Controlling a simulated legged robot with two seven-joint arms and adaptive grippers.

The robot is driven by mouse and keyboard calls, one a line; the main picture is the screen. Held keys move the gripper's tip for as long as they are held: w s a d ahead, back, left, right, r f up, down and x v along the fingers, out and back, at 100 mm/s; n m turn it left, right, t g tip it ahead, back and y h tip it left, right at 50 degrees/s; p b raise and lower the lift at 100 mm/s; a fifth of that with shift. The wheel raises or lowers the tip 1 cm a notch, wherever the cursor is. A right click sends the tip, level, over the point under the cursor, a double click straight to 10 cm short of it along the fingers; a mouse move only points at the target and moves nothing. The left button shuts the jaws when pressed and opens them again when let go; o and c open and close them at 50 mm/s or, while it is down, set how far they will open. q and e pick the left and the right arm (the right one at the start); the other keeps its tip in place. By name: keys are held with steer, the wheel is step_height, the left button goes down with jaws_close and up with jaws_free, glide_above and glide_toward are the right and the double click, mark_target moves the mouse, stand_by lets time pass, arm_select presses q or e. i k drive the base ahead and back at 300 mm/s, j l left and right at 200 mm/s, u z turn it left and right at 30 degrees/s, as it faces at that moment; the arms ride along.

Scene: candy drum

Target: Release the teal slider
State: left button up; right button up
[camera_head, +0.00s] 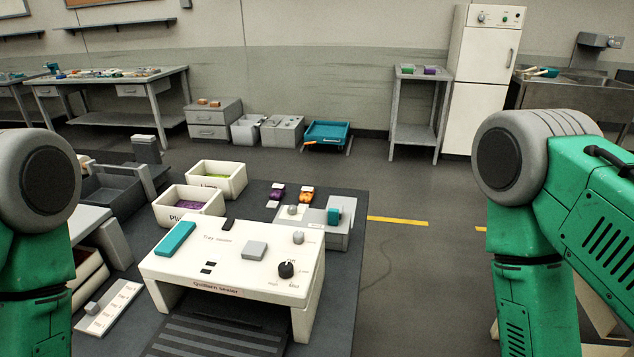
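A long teal bar (176,240) lies on the left of the white sealer's (222,258) top. A smaller teal block (334,216) is at the right end of a low grey unit (312,226) behind the sealer. I cannot tell for sure which is the slider. My green arms stand at the left and right picture edges, and neither gripper shows. Nothing visible touches either teal part.
The sealer top has a black knob (286,269) and a grey square button (255,249). White bins (190,206) and (217,179) stand behind left. A purple and an orange candy piece (305,196) lie near the grey unit. Floor is clear to the right.

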mark_target(333, 213)
steer(key=l+u, duration=0.45)
steer(key=l, duration=0.9)
steer(key=i+l+u, duration=0.2)
steer(key=l+u, duration=0.15)
steer(key=i+l+u, duration=0.2)
steer(key=l+u, duration=0.2)
steer(key=i+l+u, duration=0.1)
steer(key=l+u, duration=0.25)
